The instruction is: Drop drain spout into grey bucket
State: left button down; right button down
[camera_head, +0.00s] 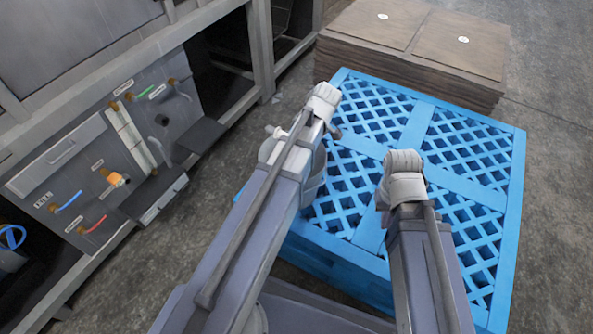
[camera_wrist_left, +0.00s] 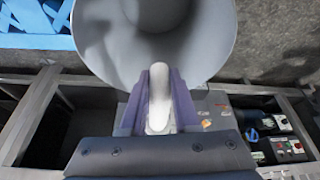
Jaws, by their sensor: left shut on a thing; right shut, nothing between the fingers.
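My left gripper (camera_wrist_left: 158,92) is shut on the white drain spout (camera_wrist_left: 159,88) in the left wrist view. The spout's rounded end overlaps the opening of the grey bucket (camera_wrist_left: 97,48); its height relative to the rim is hard to tell. In the head view my left arm covers the middle of the bucket (camera_head: 316,182), which shows on both sides of the arm at the blue pallet's left edge. The left fingers are hidden there. My right gripper (camera_head: 383,213) is mostly hidden by its own wrist above the pallet, shut and empty, apart from the bucket.
The blue lattice pallet (camera_head: 420,125) fills the middle right. A stack of brown sheets (camera_head: 420,40) stands behind it. A grey machine (camera_head: 75,160) with coloured handles and an open ledge stands at the left. Bare concrete floor lies between machine and pallet.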

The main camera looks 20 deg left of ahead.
pick_arm(q)
jog(key=shift+f, duration=0.1)
notch_tip(320, 180, down, 6)
jog(key=b, duration=0.6)
jog(key=c, duration=0.6)
grip_release()
jog(key=shift+r, duration=0.2)
jog(key=p+v, duration=0.7)
jog(key=shift+d+r, duration=0.15)
jog(key=shift+r, duration=0.2)
